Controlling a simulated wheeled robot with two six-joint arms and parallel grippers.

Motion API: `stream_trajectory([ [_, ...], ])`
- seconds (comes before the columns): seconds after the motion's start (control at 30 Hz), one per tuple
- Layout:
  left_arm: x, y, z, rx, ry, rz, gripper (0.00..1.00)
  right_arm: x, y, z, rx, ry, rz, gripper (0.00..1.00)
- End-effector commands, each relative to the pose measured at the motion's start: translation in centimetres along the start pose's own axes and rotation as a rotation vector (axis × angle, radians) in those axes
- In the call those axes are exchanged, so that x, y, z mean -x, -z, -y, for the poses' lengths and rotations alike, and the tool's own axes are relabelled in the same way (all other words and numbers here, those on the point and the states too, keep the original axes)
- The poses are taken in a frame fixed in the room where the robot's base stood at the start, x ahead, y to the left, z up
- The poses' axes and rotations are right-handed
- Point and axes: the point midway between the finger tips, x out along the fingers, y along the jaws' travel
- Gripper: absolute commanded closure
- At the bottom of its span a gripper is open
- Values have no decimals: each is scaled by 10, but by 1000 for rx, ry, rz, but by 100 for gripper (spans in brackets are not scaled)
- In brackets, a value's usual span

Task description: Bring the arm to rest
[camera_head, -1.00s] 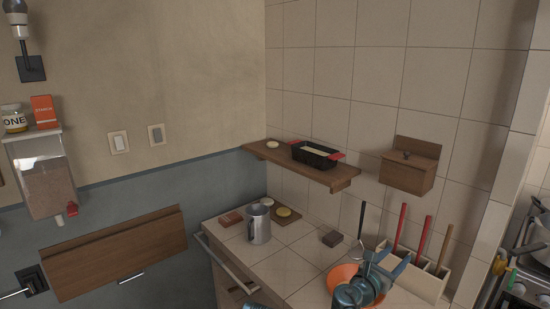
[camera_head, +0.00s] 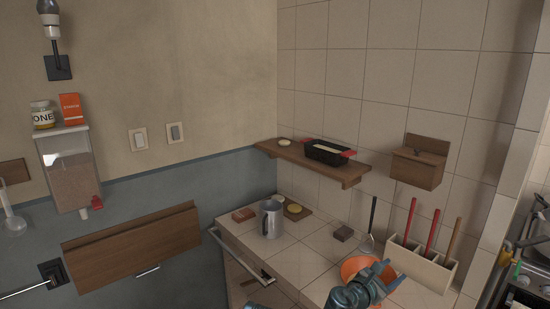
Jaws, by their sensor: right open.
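My right gripper (camera_head: 384,276) shows at the bottom of the head view, above the counter's front right part. Its blue fingers are open and I see nothing between them. It partly covers an orange bowl (camera_head: 354,266) on the tiled counter (camera_head: 309,264). My left gripper cannot be made out; only a small blue piece shows at the bottom edge.
A metal mug (camera_head: 271,219) stands on the counter's left part. A utensil holder (camera_head: 422,266) with several long handles stands right of the bowl. A wall shelf (camera_head: 313,165) holds a black pan (camera_head: 327,152).

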Motion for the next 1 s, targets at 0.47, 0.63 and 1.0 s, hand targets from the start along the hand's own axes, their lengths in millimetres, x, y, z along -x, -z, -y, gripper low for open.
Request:
stream_trajectory([
  [0.47, 0, 0, 0, 0, 0, 0, 46, 89, 130, 30, -820, 458, -425, 44],
  [0.63, 0, 0, 0, 0, 0, 0, 46, 176, 192, 42, -1122, 876, -568, 44],
  [1.0, 0, 0, 0, 0, 0, 0, 46, 272, 225, 51, -1264, 1334, -587, 44],
])
